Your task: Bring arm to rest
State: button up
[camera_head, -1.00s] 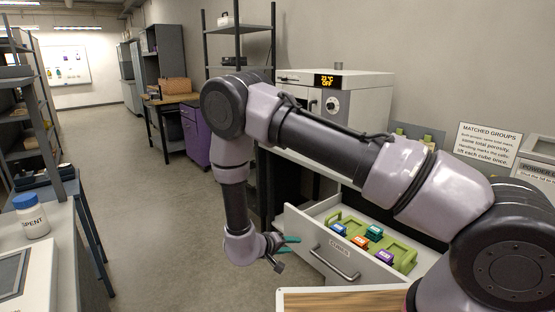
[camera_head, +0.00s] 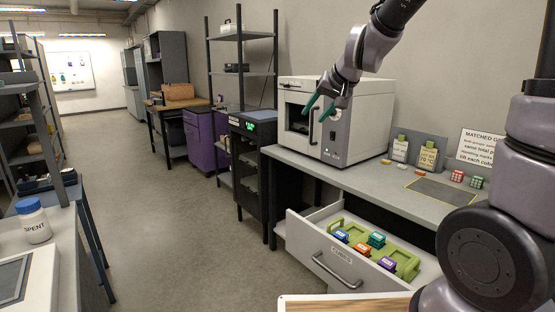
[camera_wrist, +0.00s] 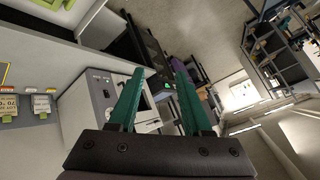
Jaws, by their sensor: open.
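My gripper (camera_head: 322,108) has two teal fingers. It is raised in front of the white oven (camera_head: 358,125) in the head view, above the bench. Its fingers are apart with nothing between them. In the wrist view the open fingers (camera_wrist: 160,100) show at the centre, with the oven (camera_wrist: 95,100) behind and to the left of them. My arm reaches up out of the top of the head view and also shows at the right edge.
An open drawer (camera_head: 341,249) holds a green rack with several coloured cubes. The grey bench (camera_head: 300,158) above carries a dark mat (camera_head: 443,191), small red and green cubes and cards. A bottle marked SPENT (camera_head: 32,220) stands at left. The aisle floor (camera_head: 170,230) is clear.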

jog(key=s+d+r+m+h, duration=0.1)
jog(key=s+d+r, duration=0.1)
jog(key=s+d, duration=0.5)
jog(key=s+d+r+m+g+h, duration=0.1)
jog(key=s+d+r, duration=0.2)
jog(key=s+d, duration=0.4)
jog(key=s, duration=0.8)
jog(key=shift+r+m, duration=0.3)
jog(key=shift+r, duration=0.05)
jog(key=shift+w, duration=0.1)
dwell(5.3)
